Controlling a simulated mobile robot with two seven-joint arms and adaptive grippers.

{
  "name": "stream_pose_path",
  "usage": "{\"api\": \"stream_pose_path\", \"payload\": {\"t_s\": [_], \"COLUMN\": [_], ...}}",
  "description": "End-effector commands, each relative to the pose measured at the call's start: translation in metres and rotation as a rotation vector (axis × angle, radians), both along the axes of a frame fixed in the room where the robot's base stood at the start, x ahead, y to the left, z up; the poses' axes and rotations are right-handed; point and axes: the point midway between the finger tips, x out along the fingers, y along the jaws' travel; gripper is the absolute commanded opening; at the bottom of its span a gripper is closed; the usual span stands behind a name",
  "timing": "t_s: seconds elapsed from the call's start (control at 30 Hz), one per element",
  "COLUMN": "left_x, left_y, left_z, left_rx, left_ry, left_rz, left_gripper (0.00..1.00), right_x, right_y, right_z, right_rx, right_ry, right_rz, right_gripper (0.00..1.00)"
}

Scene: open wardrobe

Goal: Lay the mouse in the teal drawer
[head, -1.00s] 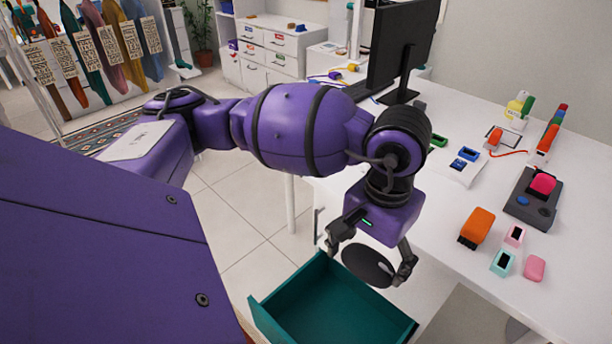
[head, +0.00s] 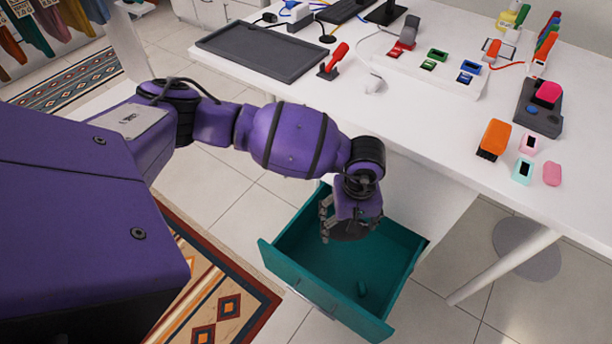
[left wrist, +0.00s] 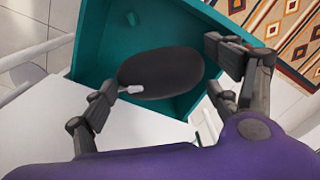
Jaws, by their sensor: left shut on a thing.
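The black oval mouse (left wrist: 165,72) is held between the fingers of my left gripper (left wrist: 172,68) in the left wrist view. In the head view my left gripper (head: 342,222) points down over the back part of the open teal drawer (head: 320,293). The dark mouse (head: 352,232) shows only in part under the gripper there. I cannot tell whether it touches the drawer floor. The drawer also fills the background in the left wrist view (left wrist: 95,35). My right gripper is not in view.
A patterned rug (head: 225,310) lies at lower left.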

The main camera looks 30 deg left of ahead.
Motion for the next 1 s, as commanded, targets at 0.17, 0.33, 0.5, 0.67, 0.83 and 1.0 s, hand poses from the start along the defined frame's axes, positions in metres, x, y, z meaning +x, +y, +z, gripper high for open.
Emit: {"api": "stream_pose_path", "payload": {"t_s": [0.17,0.33,0.5,0.67,0.83,1.0], "left_x": [0.006,0.008,0.007,0.006,0.006,0.007], "left_y": [0.003,0.004,0.004,0.004,0.004,0.004], "left_z": [-0.053,-0.068,-0.081,-0.097,-0.114,-0.131], "left_rx": [0.0,-0.002,-0.001,-0.001,-0.001,-0.001], "left_ry": [0.0,-0.002,0.0,0.0,0.001,0.0], "left_rz": [0.092,0.116,0.116,0.115,0.115,0.115], "left_gripper": [0.55,0.55,0.55,0.55,0.55,0.55], "right_x": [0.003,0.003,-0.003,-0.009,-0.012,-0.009], "right_y": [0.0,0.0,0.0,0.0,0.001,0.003], "right_z": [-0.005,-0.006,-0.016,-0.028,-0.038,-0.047], "right_rx": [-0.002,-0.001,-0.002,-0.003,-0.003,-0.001], "right_ry": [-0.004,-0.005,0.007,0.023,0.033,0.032], "right_rz": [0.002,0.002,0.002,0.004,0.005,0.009], "right_gripper": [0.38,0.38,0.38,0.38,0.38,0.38]}}
